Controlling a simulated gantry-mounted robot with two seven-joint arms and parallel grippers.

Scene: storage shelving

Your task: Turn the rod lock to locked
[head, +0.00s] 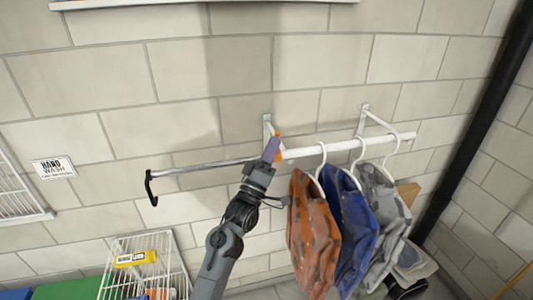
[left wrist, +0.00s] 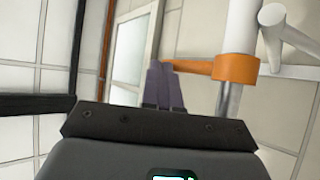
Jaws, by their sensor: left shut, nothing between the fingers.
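The rod lock is an orange collar (left wrist: 237,69) around the rod in the left wrist view, where the white tube (left wrist: 243,25) meets the thinner metal rod (left wrist: 228,102). Its orange lever (left wrist: 190,67) sticks out sideways to the left. In the head view only a bit of orange (head: 278,133) shows by the wall bracket. My left gripper (head: 271,149) is at the lock, its purple fingers (left wrist: 163,85) shut and empty. The fingertips overlap the lever's end; I cannot tell whether they touch it. My right gripper is not in view.
Orange, blue and grey garments (head: 314,225) hang on the white tube right of my gripper. The metal rod runs left to a black hooked end (head: 151,187). A white bracket (head: 267,126) holds the tube to the wall. A wire basket (head: 180,262) stands lower left.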

